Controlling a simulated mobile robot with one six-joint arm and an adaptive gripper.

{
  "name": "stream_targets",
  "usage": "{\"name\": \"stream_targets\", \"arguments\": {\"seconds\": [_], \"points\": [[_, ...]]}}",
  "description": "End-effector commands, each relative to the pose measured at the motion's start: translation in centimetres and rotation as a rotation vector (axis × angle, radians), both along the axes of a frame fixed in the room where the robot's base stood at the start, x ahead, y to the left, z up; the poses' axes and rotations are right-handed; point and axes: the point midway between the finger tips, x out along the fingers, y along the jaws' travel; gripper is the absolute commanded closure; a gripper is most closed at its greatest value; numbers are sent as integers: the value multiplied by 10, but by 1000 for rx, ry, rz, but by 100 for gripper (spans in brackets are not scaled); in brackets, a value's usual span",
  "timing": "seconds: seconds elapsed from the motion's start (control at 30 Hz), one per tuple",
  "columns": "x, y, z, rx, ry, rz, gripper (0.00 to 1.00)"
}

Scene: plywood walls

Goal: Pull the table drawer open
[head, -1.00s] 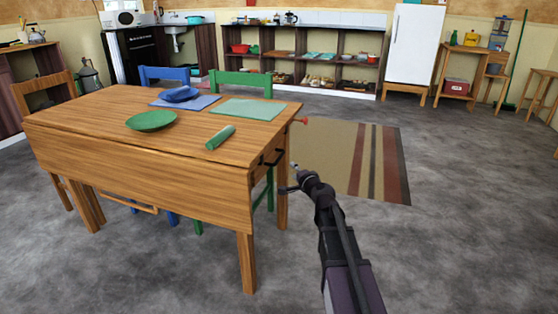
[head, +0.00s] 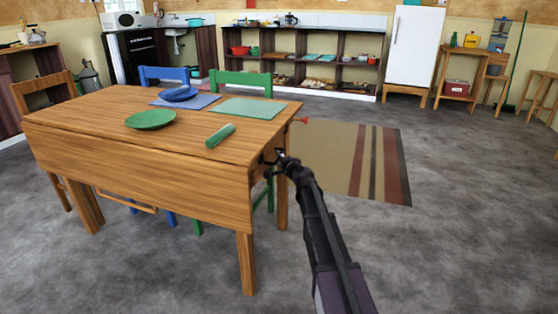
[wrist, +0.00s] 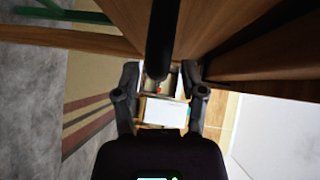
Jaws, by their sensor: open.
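The wooden table (head: 90,110) stands at the left in the head view, with its drawer in the short right end. The drawer front is mostly hidden by my arm and the steep angle; no gap shows around it. A dark bar, apparently the drawer handle (wrist: 162,40), comes down from the top of the wrist view and ends between my fingers. My gripper (head: 274,163) is at the table's right end, by the handle. In the wrist view my gripper (wrist: 160,82) is open, one finger on each side of the bar. I cannot tell whether either finger touches it.
A green plate (head: 150,119), a green rolled item (head: 220,135) and a blue bowl (head: 180,93) lie on the table. A red knob-like thing (head: 301,120) sticks out past the far corner. A striped rug (head: 350,160) lies right of the table. The floor there is clear.

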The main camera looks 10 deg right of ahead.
Motion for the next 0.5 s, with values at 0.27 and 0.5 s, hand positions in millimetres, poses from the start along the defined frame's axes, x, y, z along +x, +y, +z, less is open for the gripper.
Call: {"name": "stream_targets", "arguments": {"seconds": [0.27, 0.5], "points": [[11, 3, -2, 1, 0, 0, 46], [11, 3, -1, 1, 0, 0, 46]]}}
